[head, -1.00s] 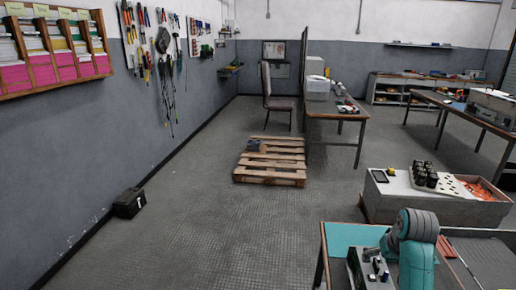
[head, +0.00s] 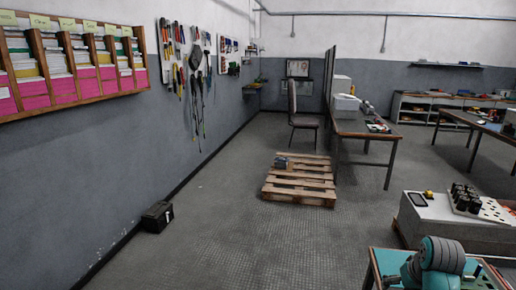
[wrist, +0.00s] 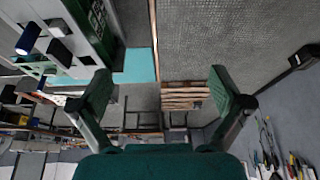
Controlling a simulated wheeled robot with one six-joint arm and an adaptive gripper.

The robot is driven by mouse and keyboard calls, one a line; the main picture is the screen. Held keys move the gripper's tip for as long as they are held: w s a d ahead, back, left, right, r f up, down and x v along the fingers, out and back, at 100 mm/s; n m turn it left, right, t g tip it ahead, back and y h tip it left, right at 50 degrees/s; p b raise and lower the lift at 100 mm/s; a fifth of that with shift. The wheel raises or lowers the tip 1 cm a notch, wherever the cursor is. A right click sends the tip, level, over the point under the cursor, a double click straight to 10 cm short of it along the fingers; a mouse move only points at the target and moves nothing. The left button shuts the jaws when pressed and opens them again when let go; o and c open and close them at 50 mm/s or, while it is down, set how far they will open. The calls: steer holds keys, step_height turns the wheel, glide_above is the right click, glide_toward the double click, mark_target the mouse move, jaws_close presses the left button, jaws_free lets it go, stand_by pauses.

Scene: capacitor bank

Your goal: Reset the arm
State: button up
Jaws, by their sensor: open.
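My arm (head: 436,262), teal with a ribbed dark grey joint, shows folded at the bottom right of the head view. Its end is out of that view. In the wrist view my gripper (wrist: 160,82) has its two green-padded fingers spread wide apart, with nothing between them. A teal surface (wrist: 134,65) and grey floor lie beyond the fingers.
A wooden pallet (head: 300,180) lies on the floor, with a workbench (head: 350,127) and chair (head: 304,113) behind. A black case (head: 157,216) sits by the left wall. A grey-topped box (head: 430,211) with black capacitors stands right. The left-centre floor is clear.

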steer(key=s+a+f+t, duration=0.1)
steer(key=s+a+f, duration=0.35)
steer(key=f, duration=0.25)
steer(key=s+a+f+t, duration=0.1)
steer(key=s+a+f, duration=0.2)
steer(key=a+f, duration=0.35)
steer(key=s+a+f+n+t, duration=0.1)
steer(key=s+a+f, duration=0.2)
steer(key=s, duration=0.3)
steer(key=s+a+f+t, duration=0.2)
steer(key=s+a+f, duration=0.15)
steer(key=s, duration=0.25)
steer(key=s+a+r+n+t, duration=0.1)
steer(key=s+a+r, duration=0.15)
steer(key=s, duration=0.55)
steer(key=s+a+r+t, duration=0.2)
steer(key=s+a, duration=0.1)
steer(key=s, duration=0.5)
steer(key=s+a+r+n+t+y, duration=0.1)
steer(key=s+a+r+t, duration=0.1)
steer(key=s+r, duration=0.9)
steer(key=shift+s+r, duration=0.3)
steer(key=shift+r, duration=0.45)
steer(key=shift+a, duration=0.1)
